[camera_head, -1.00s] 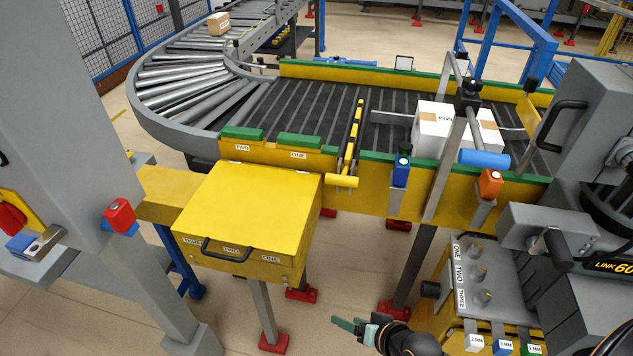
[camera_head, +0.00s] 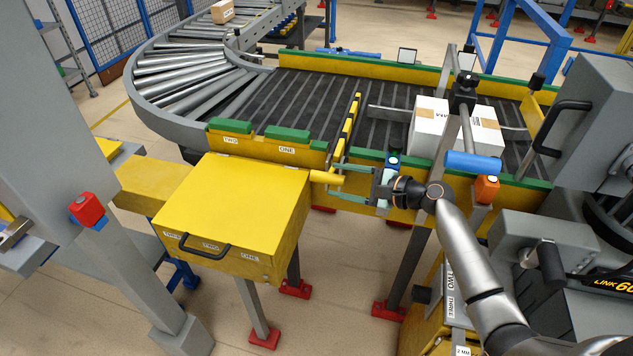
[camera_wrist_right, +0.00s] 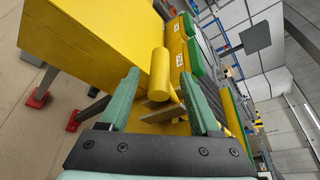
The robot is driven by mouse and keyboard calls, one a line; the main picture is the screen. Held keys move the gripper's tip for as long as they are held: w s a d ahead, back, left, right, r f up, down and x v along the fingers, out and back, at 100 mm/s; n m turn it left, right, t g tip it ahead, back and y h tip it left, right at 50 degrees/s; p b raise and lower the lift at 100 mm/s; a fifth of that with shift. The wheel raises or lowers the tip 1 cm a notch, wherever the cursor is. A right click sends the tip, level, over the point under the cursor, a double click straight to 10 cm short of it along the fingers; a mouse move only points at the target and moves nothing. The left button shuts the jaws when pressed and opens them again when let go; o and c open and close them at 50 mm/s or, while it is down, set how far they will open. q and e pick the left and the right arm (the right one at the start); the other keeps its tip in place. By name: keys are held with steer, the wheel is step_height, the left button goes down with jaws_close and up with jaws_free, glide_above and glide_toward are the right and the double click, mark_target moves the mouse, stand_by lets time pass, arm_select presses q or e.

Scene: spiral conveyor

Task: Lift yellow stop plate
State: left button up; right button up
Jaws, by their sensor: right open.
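The yellow stop plate (camera_head: 350,128) shows as a narrow yellow-and-black bar standing across the dark conveyor belt. Its yellow cylindrical handle (camera_head: 326,178) sticks out at the near side, above the yellow box's right edge. My right gripper (camera_head: 337,182) comes in from the right, open, with its green fingers level with the handle's end. In the right wrist view the handle (camera_wrist_right: 159,73) lies in the gap between the two fingertips (camera_wrist_right: 158,80), and neither finger is clearly touching it. My left gripper is out of view.
A yellow lidded box (camera_head: 232,205) with a black handle stands left of my right gripper. A white carton (camera_head: 430,125) sits on the belt behind. A blue roller (camera_head: 474,162) and an orange sensor (camera_head: 486,189) are near my right arm.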

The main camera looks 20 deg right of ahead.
mark_target(327, 179)
steer(key=b+x, duration=0.3)
steer(key=x, duration=0.3)
steer(key=shift+d+f, duration=0.1)
steer(key=shift+f, duration=0.1)
steer(key=shift+w+a, duration=0.35)
steer(key=shift+w, duration=0.05)
steer(key=shift+c, duration=0.4)
jaws_close()
stand_by(0.4)
